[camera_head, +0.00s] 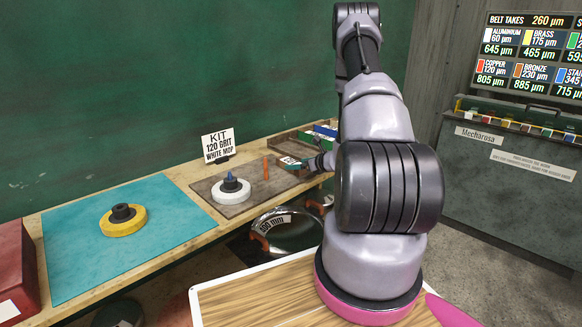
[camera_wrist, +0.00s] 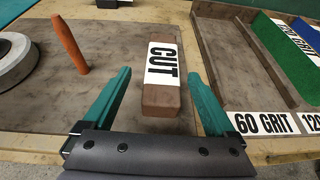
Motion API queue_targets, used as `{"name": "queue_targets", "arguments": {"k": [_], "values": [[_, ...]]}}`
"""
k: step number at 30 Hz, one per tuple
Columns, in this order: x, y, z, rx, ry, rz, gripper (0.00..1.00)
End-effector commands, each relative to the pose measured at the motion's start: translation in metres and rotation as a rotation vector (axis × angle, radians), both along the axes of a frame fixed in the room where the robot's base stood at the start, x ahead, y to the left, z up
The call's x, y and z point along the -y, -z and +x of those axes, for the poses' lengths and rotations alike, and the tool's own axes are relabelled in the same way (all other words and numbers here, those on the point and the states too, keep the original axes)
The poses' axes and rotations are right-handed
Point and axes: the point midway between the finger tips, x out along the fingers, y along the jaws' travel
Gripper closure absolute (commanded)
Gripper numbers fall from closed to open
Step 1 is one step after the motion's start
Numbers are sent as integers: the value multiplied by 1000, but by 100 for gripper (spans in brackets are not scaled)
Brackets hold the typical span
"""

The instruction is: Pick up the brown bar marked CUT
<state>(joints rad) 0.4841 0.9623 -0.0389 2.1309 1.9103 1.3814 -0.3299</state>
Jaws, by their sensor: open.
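The brown bar (camera_wrist: 162,100) lies on the brown mat (camera_wrist: 110,105), with a white label reading CUT across its top. In the wrist view my gripper (camera_wrist: 167,80) is open, with one teal finger on each side of the bar. A gap shows between the bar and each finger, so it is not gripped. In the head view my gripper (camera_head: 312,161) is small at the bench's right part, and the bar's white label (camera_head: 290,161) shows just left of it.
An orange peg (camera_wrist: 70,44) stands left of the bar near a white wheel (camera_wrist: 12,62). In the head view a yellow wheel (camera_head: 123,220) sits on a teal mat (camera_head: 75,262).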

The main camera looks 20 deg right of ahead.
Motion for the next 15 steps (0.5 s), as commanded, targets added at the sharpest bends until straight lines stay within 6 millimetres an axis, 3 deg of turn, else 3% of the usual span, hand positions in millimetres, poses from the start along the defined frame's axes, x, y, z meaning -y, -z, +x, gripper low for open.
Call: {"name": "queue_targets", "arguments": {"k": [9, 15], "values": [[-10, 14, 39, 0, -2, 1, 9], [-12, 17, 48, 0, -1, 0, 9]]}}
